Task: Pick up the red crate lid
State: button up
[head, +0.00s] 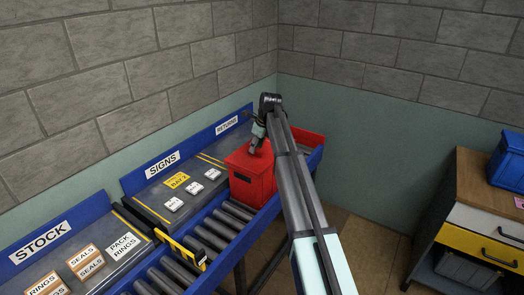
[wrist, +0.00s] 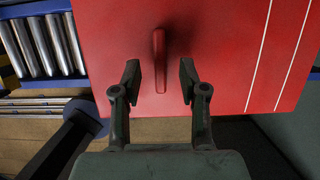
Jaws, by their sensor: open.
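The red crate lid (head: 239,160) lies on top of a red crate (head: 250,188) on the roller conveyor. In the wrist view the lid (wrist: 215,45) fills the upper middle, with a red raised handle (wrist: 160,60) and two white lines on its right side. My gripper (wrist: 160,80) is open over the lid, one finger on each side of the handle's near end, with a gap on both sides. In the head view my gripper (head: 257,146) is just above the lid, and my arm hides part of the crate's right side.
A red open tray (head: 312,141) stands behind my arm at the conveyor's far end. The blue conveyor (head: 205,237) has bare rollers in front of the crate. A drawer cabinet (head: 485,215) with a blue bin (head: 508,160) is at right.

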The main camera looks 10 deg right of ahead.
jog(key=shift+x, duration=1.1)
grip_shut()
jog(key=shift+r, duration=0.1)
